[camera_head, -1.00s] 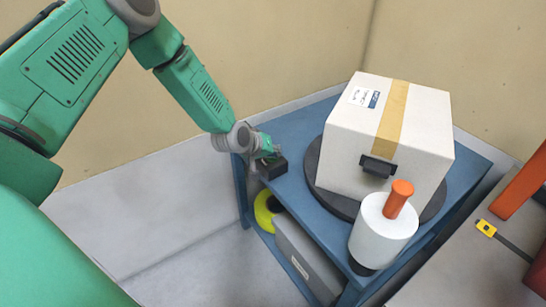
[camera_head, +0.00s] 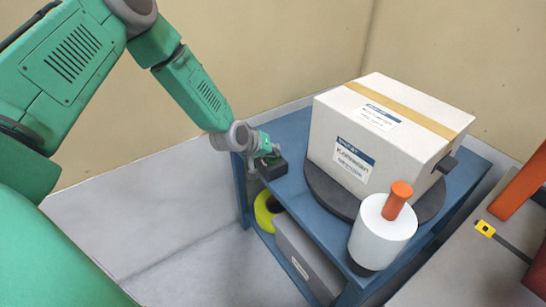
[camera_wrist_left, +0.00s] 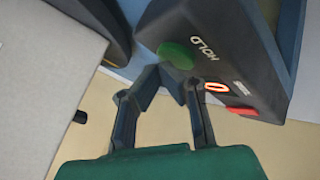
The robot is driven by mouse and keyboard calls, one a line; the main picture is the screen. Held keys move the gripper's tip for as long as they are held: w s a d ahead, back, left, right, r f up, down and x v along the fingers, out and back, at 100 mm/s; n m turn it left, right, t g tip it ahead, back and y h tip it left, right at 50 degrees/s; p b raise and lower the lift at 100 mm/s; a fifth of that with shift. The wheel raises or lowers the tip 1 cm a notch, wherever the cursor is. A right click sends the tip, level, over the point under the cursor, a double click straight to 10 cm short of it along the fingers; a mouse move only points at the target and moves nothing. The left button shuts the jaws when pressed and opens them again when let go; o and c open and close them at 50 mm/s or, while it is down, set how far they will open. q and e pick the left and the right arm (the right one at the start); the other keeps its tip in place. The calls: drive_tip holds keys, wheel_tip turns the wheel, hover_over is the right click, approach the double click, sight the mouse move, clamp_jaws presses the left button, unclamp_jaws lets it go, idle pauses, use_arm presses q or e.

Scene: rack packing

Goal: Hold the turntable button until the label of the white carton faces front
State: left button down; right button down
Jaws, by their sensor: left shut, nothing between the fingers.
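The white carton (camera_head: 382,140) sits on the dark round turntable (camera_head: 325,196) on the blue cart. A printed label (camera_head: 352,162) shows on its side facing the front left, and a smaller label (camera_head: 378,117) is on top. My left gripper (camera_wrist_left: 175,72) is shut and empty, with its tips at the green button (camera_wrist_left: 174,52) on the dark control box (camera_wrist_left: 215,35). They appear to touch it. The box reads "HOLD" and has a lit red-orange ring and a red switch. In the head view, the left gripper (camera_head: 265,160) is at the cart's left corner. My right gripper is out of view.
A white roll with an orange handle (camera_head: 382,230) stands at the turntable's front edge, close to the carton. The blue cart's (camera_head: 285,130) lower shelf holds a grey box (camera_head: 305,258) and a yellow ring (camera_head: 265,212). A yellow tape measure (camera_head: 486,228) lies on the right-hand surface.

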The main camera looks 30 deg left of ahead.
use_arm(q)
drive_tip(key=shift+a+r, duration=0.3)
drive_tip(key=shift+r, duration=0.2)
wheel_tip(320, 180, up, 5)
drive_tip(key=p, duration=0.4)
drive_tip(key=shift+p, duration=0.3)
drive_tip(key=shift+d+f, duration=0.1)
idle(0.7)
